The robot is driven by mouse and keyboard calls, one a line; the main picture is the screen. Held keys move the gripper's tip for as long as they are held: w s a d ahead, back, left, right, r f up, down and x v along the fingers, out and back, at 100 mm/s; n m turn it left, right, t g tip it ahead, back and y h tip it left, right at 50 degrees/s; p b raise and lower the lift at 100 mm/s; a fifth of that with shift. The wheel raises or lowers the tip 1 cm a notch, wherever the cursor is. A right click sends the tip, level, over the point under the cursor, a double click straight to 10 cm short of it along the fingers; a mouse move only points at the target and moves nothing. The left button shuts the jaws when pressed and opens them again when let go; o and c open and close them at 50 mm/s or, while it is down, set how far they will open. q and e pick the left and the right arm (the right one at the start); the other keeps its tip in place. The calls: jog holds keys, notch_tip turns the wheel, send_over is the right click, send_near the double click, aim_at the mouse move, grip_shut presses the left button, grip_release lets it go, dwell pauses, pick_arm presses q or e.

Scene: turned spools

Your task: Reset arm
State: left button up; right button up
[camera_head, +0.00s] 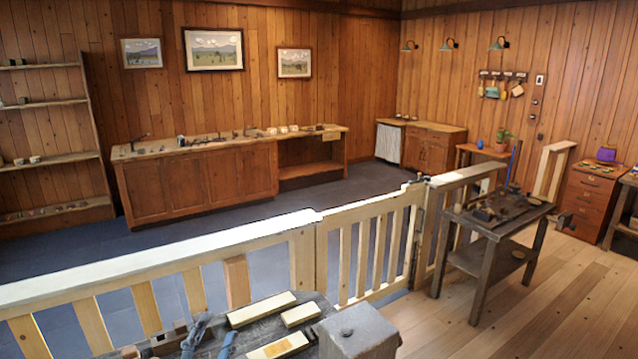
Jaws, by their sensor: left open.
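My left gripper (211,338) shows only in part at the bottom edge of the head view, over a dark workbench (262,322). Two blue-grey finger-like parts stand apart there, and the gripper is open with nothing seen between them. Its arm is mostly out of the picture. Pale wooden blocks (262,309) lie on the bench to the right of it. My right gripper is not in view.
A grey block (357,331) stands at the bench's right end. A wooden railing (150,263) with a gate (372,240) runs just beyond the bench. A dark side table (495,225) stands at the right. The plank floor (560,300) in front of it is clear.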

pick_arm(q)
jog(key=s+a+f+n+g+y, duration=0.2)
jog(key=s+f+n+g, duration=0.25)
jog(key=f, duration=0.35)
jog(key=s+a+f+n+g+y, duration=0.1)
jog(key=s+a+f+n+g, duration=0.25)
jog(key=s+f, duration=0.35)
jog(key=s+d+f+n+g+h, duration=0.1)
jog(key=s+f+g, duration=0.35)
jog(key=s, duration=0.35)
jog(key=s+d+f+g, duration=0.2)
jog(key=s+f+g, duration=0.1)
jog(key=s+f, duration=0.3)
notch_tip(320, 180, down, 32)
jog(key=s+r+g+b, duration=0.1)
jog(key=s+g+b, duration=0.1)
jog(key=b, duration=0.5)
jog(key=s+a+f+b, duration=0.1)
jog(key=s+f+b, duration=0.2)
jog(key=s+f, duration=0.5)
jog(key=s+a+f+b, duration=0.2)
jog(key=s+f, duration=0.7)
jog(key=f, duration=0.6)
jog(key=shift+g+b, duration=0.35)
jog(key=shift+b, duration=0.35)
jog(key=shift+a, duration=0.1)
